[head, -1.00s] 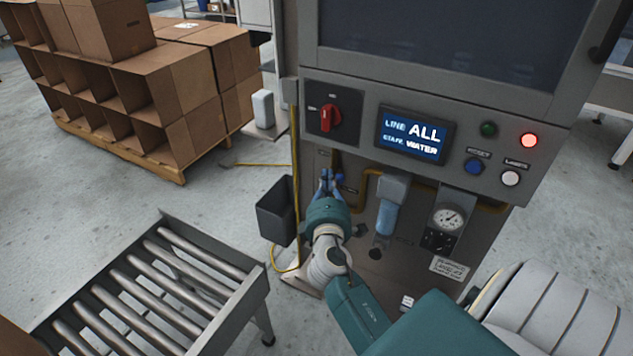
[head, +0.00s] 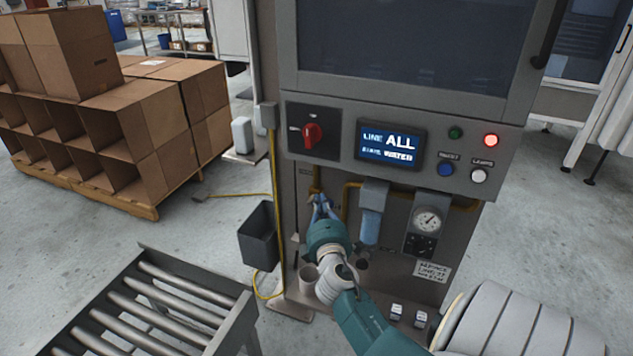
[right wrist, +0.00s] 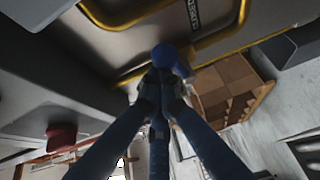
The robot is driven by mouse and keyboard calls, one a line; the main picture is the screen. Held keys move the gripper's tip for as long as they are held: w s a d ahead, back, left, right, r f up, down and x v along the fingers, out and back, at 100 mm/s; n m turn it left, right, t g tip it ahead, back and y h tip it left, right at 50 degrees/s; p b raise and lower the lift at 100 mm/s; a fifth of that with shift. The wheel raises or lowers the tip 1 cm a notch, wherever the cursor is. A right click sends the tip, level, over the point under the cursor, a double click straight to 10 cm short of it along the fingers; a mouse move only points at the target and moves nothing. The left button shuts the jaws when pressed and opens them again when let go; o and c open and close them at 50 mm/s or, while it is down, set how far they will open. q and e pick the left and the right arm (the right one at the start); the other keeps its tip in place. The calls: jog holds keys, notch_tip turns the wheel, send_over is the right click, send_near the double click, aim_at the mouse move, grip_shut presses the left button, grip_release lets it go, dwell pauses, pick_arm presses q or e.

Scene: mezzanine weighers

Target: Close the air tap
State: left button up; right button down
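The air tap has a blue handle (right wrist: 165,55) that shows just past the fingertips in the right wrist view, beside a yellow pipe. My right gripper (head: 321,207) is at the lower front of the machine, below the red switch. In the right wrist view its fingers (right wrist: 161,84) come together at the blue handle and look shut on it. The fingers hide much of the tap, so its exact angle is hard to tell. My left gripper is not in view.
The machine panel carries a red rotary switch (head: 312,134), a screen (head: 390,144) reading "LINE ALL" and a lit red lamp (head: 491,140). A blue filter bowl (head: 370,226) and a gauge (head: 428,220) stand right of my gripper. A black bin (head: 259,236) and roller conveyor (head: 160,300) are left.

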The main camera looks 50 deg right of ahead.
jog(key=shift+f, duration=0.1)
jog(key=v, duration=1.2)
dwell(0.4)
